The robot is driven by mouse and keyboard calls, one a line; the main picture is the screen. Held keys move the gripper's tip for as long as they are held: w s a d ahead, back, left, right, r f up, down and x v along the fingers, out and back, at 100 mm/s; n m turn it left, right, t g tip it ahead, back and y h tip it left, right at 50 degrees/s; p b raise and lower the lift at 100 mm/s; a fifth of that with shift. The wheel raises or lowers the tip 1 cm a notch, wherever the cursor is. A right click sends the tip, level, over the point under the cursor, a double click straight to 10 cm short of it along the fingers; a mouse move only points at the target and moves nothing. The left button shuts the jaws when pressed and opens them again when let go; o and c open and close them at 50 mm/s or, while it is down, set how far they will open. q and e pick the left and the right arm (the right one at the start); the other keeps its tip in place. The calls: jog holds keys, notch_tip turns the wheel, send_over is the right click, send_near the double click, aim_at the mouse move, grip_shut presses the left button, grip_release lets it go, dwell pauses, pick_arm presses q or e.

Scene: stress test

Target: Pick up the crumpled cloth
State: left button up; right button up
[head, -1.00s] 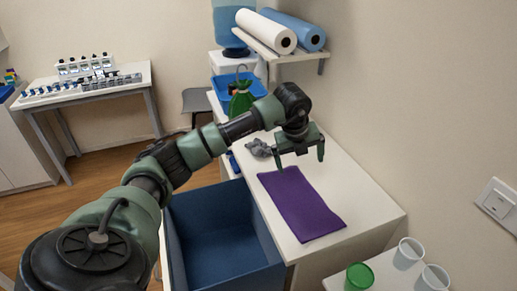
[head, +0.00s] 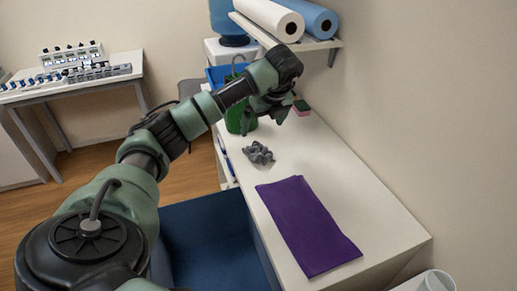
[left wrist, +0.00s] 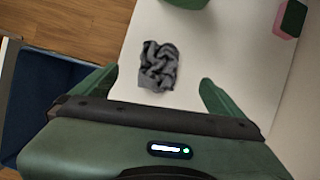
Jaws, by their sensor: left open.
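The crumpled cloth (head: 258,152) is a small dark grey bundle on the white counter, behind the purple cloth. In the left wrist view the crumpled cloth (left wrist: 159,66) shows grey and black folds, lying ahead of and between the two fingers in the picture. My left gripper (head: 266,112) is raised over the back part of the counter, apart from the cloth. Its fingers are spread and empty in the left wrist view (left wrist: 155,84). In the head view my wrist partly hides the fingers. My right gripper is not in view.
A flat purple cloth (head: 307,226) lies on the counter (head: 352,190). A green and pink sponge (head: 301,107) and a green object (head: 236,118) are at the back. A blue bin (head: 208,235) stands left of the counter. A wall and a shelf with rolls (head: 272,20) bound the right.

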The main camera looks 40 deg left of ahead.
pick_arm(q)
jog(key=b, duration=0.5)
send_over(260, 149)
jog(key=s+d, duration=0.1)
jog(key=d, duration=0.1)
notch_tip(260, 149, down, 6)
jog(key=shift+d+r, duration=0.1)
jog(key=shift+r, duration=0.1)
jog(key=shift+f, duration=0.2)
jog(key=shift+a+f, duration=0.25)
jog(key=shift+f, duration=0.35)
jog(key=p+x, duration=0.1)
jog(key=x, duration=0.4)
jog(key=shift+f+p, duration=0.3)
jog(key=shift+p, duration=0.1)
jog(key=shift+w+f, duration=0.1)
jog(key=shift+f, duration=0.25)
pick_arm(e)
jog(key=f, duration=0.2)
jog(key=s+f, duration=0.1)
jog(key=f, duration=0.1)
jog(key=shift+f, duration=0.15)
pick_arm(q)
jog(key=shift+c, duration=0.3)
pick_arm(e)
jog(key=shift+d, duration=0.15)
pick_arm(q)
jog(key=c, duration=1.3)
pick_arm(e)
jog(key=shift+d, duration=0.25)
